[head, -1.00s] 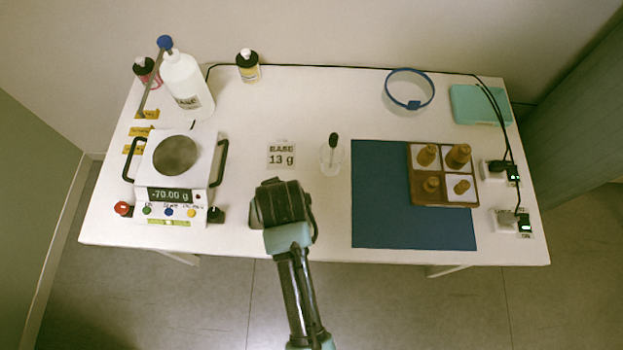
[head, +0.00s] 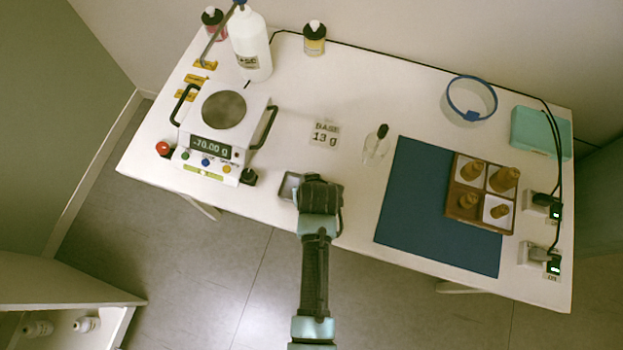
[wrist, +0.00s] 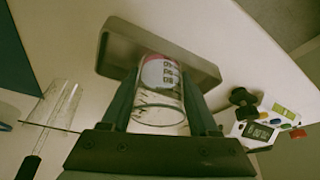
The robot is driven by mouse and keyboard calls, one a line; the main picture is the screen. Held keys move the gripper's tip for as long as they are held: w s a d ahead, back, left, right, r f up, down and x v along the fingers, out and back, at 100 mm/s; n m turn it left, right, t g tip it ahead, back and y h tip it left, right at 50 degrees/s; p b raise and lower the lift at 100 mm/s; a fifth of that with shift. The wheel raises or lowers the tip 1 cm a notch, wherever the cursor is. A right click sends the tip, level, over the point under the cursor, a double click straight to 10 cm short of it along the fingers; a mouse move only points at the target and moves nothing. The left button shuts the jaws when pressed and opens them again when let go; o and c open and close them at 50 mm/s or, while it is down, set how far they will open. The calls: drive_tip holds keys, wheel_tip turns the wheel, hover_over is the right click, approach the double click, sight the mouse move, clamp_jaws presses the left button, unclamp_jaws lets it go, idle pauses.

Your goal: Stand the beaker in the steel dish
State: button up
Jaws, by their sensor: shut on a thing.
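My gripper (head: 319,190) is near the front edge of the table, between the balance and the blue mat. In the wrist view my gripper (wrist: 160,95) is shut on the beaker (wrist: 158,112), a clear glass cylinder with printed marks and a red and white patch at its far end. The steel dish (wrist: 115,50), a shallow grey rectangular tray, lies behind the beaker in that view. In the head view a corner of the steel dish (head: 288,187) shows left of my gripper, and the beaker is hidden. I cannot tell whether the beaker touches the dish.
The balance (head: 215,130) stands left, reading -70.00 g. A white bottle (head: 252,45) stands behind.

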drive_tip(key=shift+f, duration=0.15)
drive_tip(key=o, duration=1.4)
